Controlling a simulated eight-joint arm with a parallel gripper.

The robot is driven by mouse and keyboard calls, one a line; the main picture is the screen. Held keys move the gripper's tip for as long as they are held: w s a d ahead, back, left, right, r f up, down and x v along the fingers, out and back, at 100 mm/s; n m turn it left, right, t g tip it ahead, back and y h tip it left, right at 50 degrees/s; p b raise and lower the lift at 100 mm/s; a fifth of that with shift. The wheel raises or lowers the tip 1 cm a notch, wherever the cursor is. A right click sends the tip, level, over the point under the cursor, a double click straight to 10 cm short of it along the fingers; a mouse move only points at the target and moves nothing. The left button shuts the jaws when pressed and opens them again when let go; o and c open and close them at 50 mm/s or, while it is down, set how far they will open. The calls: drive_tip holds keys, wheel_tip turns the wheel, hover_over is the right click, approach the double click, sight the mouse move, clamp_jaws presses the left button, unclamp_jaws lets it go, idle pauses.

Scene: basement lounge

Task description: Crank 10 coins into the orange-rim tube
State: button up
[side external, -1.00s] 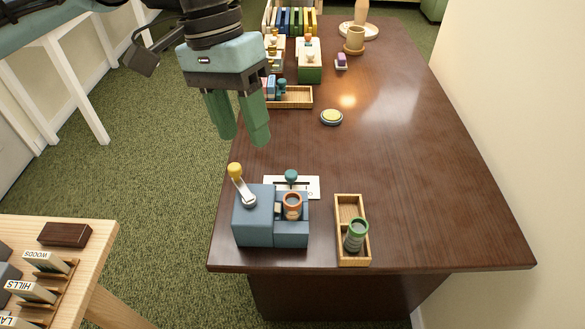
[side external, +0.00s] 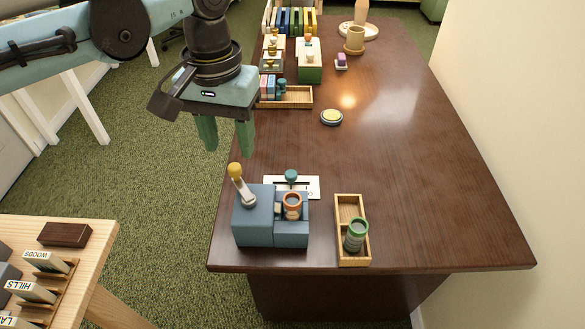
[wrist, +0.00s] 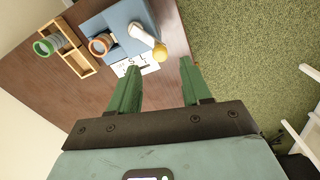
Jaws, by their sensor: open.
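A blue coin machine (side external: 268,218) stands at the near left corner of the dark table. Its crank has a white arm and a yellow knob (side external: 235,169); the knob also shows in the wrist view (wrist: 160,52). The orange-rim tube (side external: 292,202) sits in the machine's right part and shows in the wrist view (wrist: 100,45). My gripper (side external: 227,150) is open and empty, above and behind the crank, near the table's left edge. Coins inside the tubes cannot be made out.
A white card (side external: 308,187) and a teal knob (side external: 291,176) are behind the machine. A round yellow-topped disc (side external: 332,117) lies mid-table. Another wooden tray (side external: 296,97) and small blocks stand farther back. A side table (side external: 90,240) with labelled pieces is at lower left. The table's right half is clear.

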sight(234, 166)
drive_tip(key=shift+f, duration=2.35)
drive_tip(key=shift+c, duration=0.5)
